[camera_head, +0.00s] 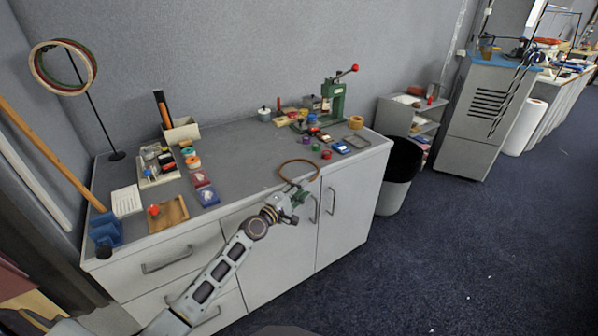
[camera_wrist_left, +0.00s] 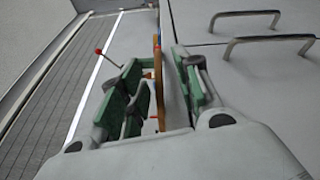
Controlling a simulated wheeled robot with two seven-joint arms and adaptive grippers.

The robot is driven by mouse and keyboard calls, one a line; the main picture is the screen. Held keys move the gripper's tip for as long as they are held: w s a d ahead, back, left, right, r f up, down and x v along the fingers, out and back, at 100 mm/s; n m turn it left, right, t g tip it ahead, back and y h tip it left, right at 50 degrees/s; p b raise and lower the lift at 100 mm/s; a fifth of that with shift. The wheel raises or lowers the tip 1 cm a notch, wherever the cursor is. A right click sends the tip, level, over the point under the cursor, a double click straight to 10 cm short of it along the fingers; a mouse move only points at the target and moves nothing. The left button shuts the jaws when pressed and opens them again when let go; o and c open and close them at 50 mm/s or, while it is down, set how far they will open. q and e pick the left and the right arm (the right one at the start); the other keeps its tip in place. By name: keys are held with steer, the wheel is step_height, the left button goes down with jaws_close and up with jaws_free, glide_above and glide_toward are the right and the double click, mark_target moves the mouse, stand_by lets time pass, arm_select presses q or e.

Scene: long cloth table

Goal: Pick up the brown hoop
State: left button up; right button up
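The brown hoop (camera_head: 297,160) lies at the front edge of the grey cabinet top, with its near side reaching about the edge. In the left wrist view the hoop (camera_wrist_left: 158,75) shows edge-on as a thin brown strip between my fingers. My left gripper (camera_head: 297,196) is at the cabinet's front edge, at the hoop's near side. In the left wrist view its green-padded fingers (camera_wrist_left: 163,95) stand apart on both sides of the hoop, with a small gap visible. Part of the hoop's near rim is hidden by the gripper. My right gripper is not in view.
Behind the hoop stand a green press (camera_head: 333,98) with a red knob, small coloured jars (camera_head: 326,154) and a tan roll (camera_head: 355,122). A wooden board (camera_head: 168,213) lies to the left.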

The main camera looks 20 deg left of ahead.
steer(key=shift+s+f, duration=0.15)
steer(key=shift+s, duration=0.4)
arm_select(q)
steer(key=shift+x, duration=2.6)
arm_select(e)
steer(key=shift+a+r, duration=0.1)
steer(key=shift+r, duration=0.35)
arm_select(q)
steer(key=shift+r, duration=0.1)
steer(key=shift+c, duration=0.3)
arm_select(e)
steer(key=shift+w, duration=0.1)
arm_select(q)
jaws_close()
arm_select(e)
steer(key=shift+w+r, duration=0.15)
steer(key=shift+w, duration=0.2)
